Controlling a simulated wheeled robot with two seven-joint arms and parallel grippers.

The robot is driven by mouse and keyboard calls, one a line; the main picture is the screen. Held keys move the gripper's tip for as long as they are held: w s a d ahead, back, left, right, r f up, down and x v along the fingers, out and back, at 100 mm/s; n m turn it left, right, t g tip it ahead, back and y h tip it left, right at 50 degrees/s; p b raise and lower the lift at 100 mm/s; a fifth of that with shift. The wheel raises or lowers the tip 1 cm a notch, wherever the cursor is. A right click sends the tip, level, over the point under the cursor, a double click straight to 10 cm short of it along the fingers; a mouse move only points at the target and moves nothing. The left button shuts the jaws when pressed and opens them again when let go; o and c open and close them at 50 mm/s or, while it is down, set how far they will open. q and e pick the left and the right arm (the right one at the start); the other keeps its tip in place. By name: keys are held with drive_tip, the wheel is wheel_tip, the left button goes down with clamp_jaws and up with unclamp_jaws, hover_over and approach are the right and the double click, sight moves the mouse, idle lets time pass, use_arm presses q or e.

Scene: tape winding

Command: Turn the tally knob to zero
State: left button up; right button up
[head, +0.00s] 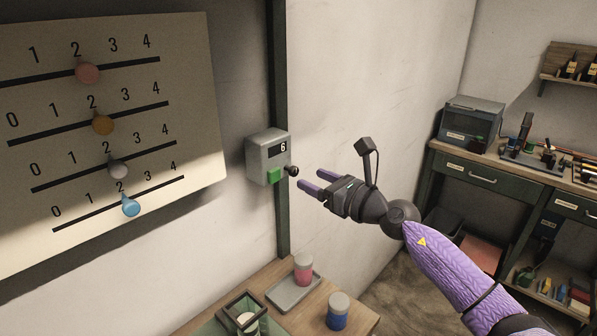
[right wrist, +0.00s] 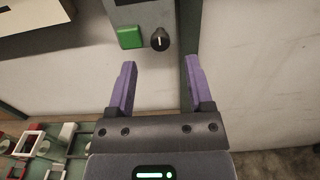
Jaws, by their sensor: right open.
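The tally box (head: 267,158) is a grey unit on the wall post, and its small display (head: 283,147) reads 6. The black tally knob (head: 292,170) sticks out at its lower right, beside a green button (head: 273,176). In the right wrist view the knob (right wrist: 159,40) shows a white mark, close to vertical, and the green button (right wrist: 130,37) is to its left. My right gripper (head: 308,188) is open and empty, just right of and slightly below the knob. In the wrist view its purple fingers (right wrist: 158,75) point toward the knob, which lies between and beyond their tips. My left gripper is out of view.
A board (head: 190,105) with numbered rails and coloured sliders hangs at the left. Below, a wooden table (head: 300,318) holds a tray (head: 290,292), a pink-red jar (head: 303,268) and a blue jar (head: 337,312). Shelving (head: 480,178) stands at the right. The wall around the box is clear.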

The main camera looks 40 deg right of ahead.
sight(296, 171)
drive_tip(key=shift+w+a, duration=0.2)
drive_tip(key=shift+w, duration=2)
drive_tip(key=shift+c, duration=0.3)
clamp_jaws()
